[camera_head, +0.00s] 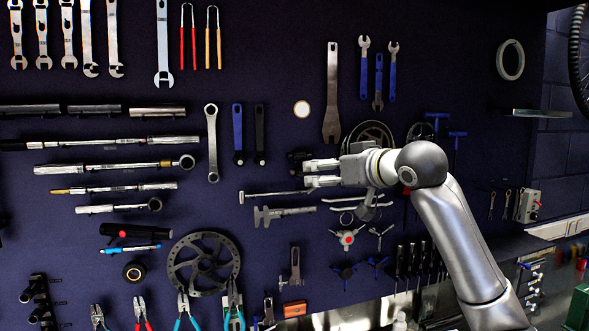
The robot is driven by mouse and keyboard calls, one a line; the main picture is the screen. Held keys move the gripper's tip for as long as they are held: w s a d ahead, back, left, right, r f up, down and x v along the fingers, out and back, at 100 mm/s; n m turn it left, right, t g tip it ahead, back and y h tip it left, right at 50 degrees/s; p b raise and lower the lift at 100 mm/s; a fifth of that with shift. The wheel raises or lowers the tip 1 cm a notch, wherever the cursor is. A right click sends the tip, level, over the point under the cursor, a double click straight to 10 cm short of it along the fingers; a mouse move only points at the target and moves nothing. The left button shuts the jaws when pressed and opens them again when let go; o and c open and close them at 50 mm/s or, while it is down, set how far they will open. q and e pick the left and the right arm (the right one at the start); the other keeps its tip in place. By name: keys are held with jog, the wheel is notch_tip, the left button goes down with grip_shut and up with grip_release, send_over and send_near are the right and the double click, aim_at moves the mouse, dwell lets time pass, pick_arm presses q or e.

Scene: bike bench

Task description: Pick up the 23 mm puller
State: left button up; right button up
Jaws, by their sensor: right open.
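My right gripper (308,173) reaches in from the right in front of the dark tool wall, its two fingers pointing left. The fingers are apart with nothing seen between them. I cannot tell for sure which tool is the 23 mm puller. A small dark tool (297,156) hangs just left of the upper fingertip, partly hidden by it. A thin T-shaped bar tool (272,196) lies just below the lower finger, and a caliper (283,213) hangs below that. My left gripper is out of view.
Around the gripper hang a large flat wrench (332,95), blue-handled wrenches (364,75) and a red-centred tool (347,238). A brake disc (203,264) and pliers (183,307) are lower left.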

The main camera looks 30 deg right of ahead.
jog(key=p, duration=0.1)
send_near(302, 171)
jog(key=w, duration=0.3)
jog(key=shift+w+d+f+p, duration=0.1)
jog(key=shift+w+f+p, duration=0.25)
jog(key=shift+w+p, duration=0.35)
jog(key=w+p, duration=0.1)
jog(key=w+f+p, duration=0.1)
jog(key=w, duration=0.1)
jog(key=w+p, duration=0.2)
jog(key=shift+w+d+f, duration=0.2)
jog(key=shift+d+f, duration=0.1)
jog(key=shift+d, duration=0.1)
jog(key=shift+s, duration=0.1)
jog(key=c, duration=0.5)
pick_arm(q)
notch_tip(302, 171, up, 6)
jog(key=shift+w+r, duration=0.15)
pick_arm(e)
jog(key=c, duration=0.6)
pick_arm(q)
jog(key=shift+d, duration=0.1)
pick_arm(e)
jog(key=shift+c, duration=0.2)
